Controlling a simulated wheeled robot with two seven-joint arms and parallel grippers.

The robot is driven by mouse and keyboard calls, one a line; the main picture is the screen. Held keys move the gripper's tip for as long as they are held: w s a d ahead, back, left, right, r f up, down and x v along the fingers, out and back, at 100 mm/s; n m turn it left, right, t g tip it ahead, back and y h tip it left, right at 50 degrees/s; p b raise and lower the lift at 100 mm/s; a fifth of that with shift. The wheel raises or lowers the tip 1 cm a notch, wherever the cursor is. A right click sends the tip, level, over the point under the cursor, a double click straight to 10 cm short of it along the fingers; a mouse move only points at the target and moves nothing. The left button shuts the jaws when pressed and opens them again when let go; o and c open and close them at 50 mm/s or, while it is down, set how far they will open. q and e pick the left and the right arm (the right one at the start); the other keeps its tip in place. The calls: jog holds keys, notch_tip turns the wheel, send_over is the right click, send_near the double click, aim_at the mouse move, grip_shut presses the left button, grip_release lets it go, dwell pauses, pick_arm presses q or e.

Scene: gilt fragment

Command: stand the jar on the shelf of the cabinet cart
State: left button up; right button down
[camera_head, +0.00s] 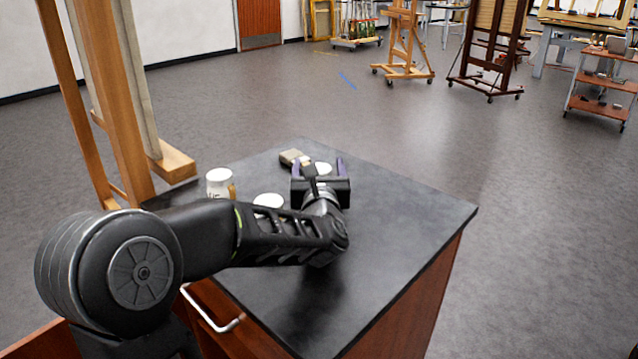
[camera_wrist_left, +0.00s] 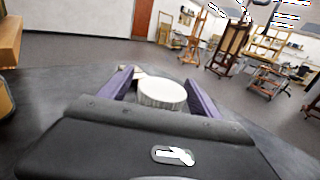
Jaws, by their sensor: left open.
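My left gripper (camera_head: 318,163) is open low over the black top (camera_head: 415,213) of a red-brown wooden cabinet. Its two purple fingers stand on either side of a white round jar (camera_head: 323,168), partly hidden by the gripper in the head view. In the left wrist view the pale, upright jar (camera_wrist_left: 162,94) shows between the fingers; contact cannot be told. I cannot tell whether this cabinet is the cabinet cart, and no shelf shows in it. My right gripper is not in view.
A white labelled mug-like container (camera_head: 219,182) and another white round top (camera_head: 268,201) stand left of the gripper. A beige block (camera_head: 292,157) lies behind. The cabinet's right side is clear. A wooden easel (camera_head: 125,100) stands left; a shelved cart (camera_head: 600,90) is far right.

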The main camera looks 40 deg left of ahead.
pick_arm(q)
grip_shut()
dwell(0.9)
